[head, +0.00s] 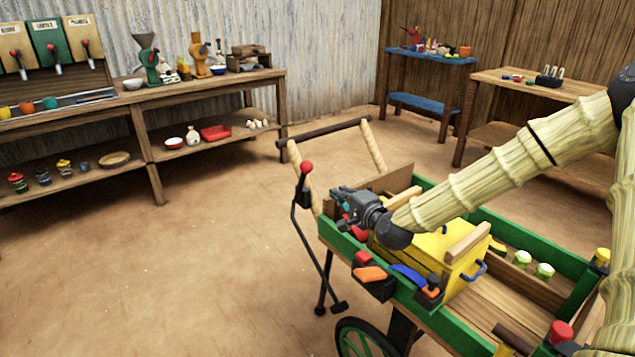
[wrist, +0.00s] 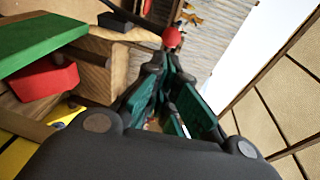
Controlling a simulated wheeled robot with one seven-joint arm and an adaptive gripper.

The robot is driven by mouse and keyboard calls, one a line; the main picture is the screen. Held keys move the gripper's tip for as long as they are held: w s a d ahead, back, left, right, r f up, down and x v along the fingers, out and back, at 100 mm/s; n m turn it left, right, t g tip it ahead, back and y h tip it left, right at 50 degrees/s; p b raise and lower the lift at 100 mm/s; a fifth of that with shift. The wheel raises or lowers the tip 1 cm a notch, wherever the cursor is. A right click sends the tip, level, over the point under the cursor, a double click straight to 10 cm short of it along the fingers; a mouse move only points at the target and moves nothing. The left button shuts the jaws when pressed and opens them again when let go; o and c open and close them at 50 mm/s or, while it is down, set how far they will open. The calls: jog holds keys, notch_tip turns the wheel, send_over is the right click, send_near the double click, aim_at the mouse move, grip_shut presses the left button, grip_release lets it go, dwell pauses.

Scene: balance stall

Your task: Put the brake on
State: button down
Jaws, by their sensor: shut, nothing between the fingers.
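The brake lever (head: 302,192) is a black bar with a red knob (head: 306,167) on top. It stands nearly upright at the cart's left end, beside the handle. A bent black rod (head: 318,258) runs down from it to a dark foot near the wheel. My gripper (head: 340,203) is shut and empty over the cart's left end, a little right of the lever and apart from it in the head view. In the wrist view a red knob (wrist: 172,37) shows just beyond the fingertips (wrist: 170,62); whether they touch is unclear.
The green cart (head: 470,335) holds a yellow box (head: 425,247) under my arm. Its push handle (head: 322,131) rises behind the lever. A wooden bench (head: 215,83) stands at the back left, a blue table (head: 430,57) at the back. The floor left of the cart is clear.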

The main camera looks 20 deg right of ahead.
jog(key=r+x, duration=0.2)
jog(key=x, duration=1.1)
jog(key=shift+w+f+b, duration=0.45)
jog(key=shift+w+f, duration=0.05)
jog(key=shift+w, duration=0.05)
jog(key=shift+r, duration=0.1)
